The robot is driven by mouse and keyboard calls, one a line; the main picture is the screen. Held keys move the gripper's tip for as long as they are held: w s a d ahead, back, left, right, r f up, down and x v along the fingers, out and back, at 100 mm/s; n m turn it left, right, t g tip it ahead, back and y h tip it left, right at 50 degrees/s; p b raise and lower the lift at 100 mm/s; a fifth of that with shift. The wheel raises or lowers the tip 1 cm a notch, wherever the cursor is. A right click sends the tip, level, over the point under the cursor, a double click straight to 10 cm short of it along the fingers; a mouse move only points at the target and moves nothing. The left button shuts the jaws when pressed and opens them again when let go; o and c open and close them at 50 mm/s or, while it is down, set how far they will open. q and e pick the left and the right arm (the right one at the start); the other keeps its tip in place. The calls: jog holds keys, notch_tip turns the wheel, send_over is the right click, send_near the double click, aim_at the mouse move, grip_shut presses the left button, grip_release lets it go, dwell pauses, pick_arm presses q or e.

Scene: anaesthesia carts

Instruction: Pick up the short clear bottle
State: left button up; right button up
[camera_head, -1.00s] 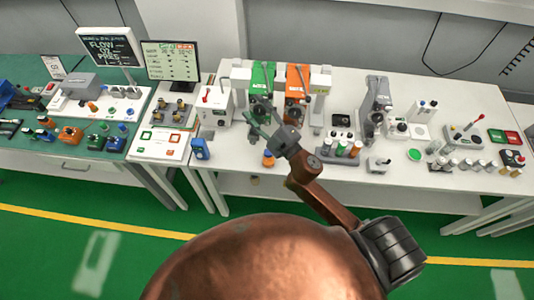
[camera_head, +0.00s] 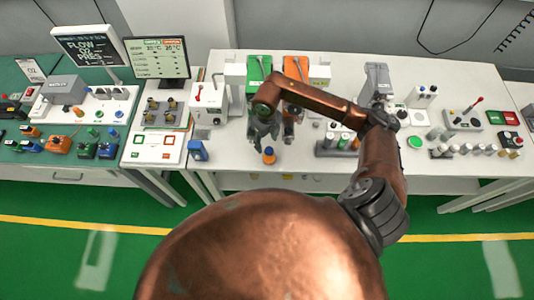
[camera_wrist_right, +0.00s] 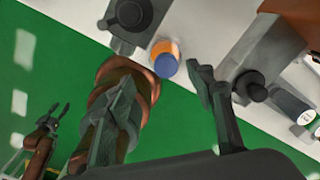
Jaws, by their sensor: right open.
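Several small clear and grey bottles (camera_head: 465,149) stand in a row at the right of the white bench in the head view. I cannot tell which one is the short clear bottle. My right gripper (camera_head: 263,133) points down over the bench's front part, well left of that row. In the right wrist view its two fingers (camera_wrist_right: 163,80) are apart with nothing held. An orange bottle with a blue cap (camera_head: 269,155) stands just in front of it; this bottle also shows beyond the fingertips in the wrist view (camera_wrist_right: 165,62). A dark pronged gripper, probably my left, shows small at the wrist view's left.
A small blue device (camera_head: 197,150) is to the left. Green and orange stations (camera_head: 298,68) stand behind. The bench's front edge is close below the gripper.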

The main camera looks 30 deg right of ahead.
aim_at(269, 150)
jog(key=f, duration=0.2)
jog(key=f+p, duration=0.1)
jog(key=f, duration=0.1)
jog(key=d+f+p, duration=0.1)
jog(key=f, duration=0.2)
jog(key=shift+s, duration=0.25)
jog(key=shift+f, duration=0.25)
jog(key=shift+c, duration=0.4)
grip_shut()
